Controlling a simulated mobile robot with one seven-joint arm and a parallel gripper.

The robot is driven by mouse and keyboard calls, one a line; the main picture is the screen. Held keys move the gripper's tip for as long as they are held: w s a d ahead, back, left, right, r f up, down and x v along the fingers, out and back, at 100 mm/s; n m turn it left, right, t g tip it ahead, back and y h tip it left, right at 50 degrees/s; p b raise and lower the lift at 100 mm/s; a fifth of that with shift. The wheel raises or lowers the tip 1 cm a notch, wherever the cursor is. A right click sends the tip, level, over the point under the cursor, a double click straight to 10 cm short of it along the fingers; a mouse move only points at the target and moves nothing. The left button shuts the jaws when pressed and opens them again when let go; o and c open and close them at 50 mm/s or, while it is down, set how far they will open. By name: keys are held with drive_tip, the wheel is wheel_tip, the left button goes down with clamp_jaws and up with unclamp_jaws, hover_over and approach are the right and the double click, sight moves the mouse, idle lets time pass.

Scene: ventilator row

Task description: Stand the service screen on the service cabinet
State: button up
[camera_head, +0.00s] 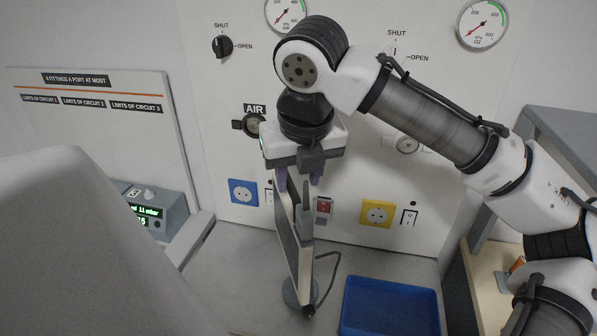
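The service screen (293,232) appears as a thin pale panel seen nearly edge-on, upright with a slight lean. A grey block (305,226) is on its right side, and a round grey foot (291,294) is at its lower end. A dark cable loops from it on the right. My gripper (298,182) points down at the screen's top, with purple fingertips on either side of its upper part. I cannot tell whether they press on it. The foot appears at the grey worktop (245,270); contact is unclear. I cannot tell which surface is the service cabinet.
A blue tray (390,281) lies right of the screen. A monitor with green digits (148,211) is at left, below a labelled board (95,118). The back wall has gauges, knobs, a blue socket (243,192) and a yellow socket (377,213). A large pale shape blocks the lower left.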

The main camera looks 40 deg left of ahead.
drive_tip(key=w+a+p+v, duration=0.1)
drive_tip(key=p+v, duration=0.3)
drive_tip(key=v, duration=1.5)
drive_tip(key=shift+r, duration=0.6)
drive_tip(key=shift+s+a+f, duration=0.1)
drive_tip(key=shift+s, duration=0.1)
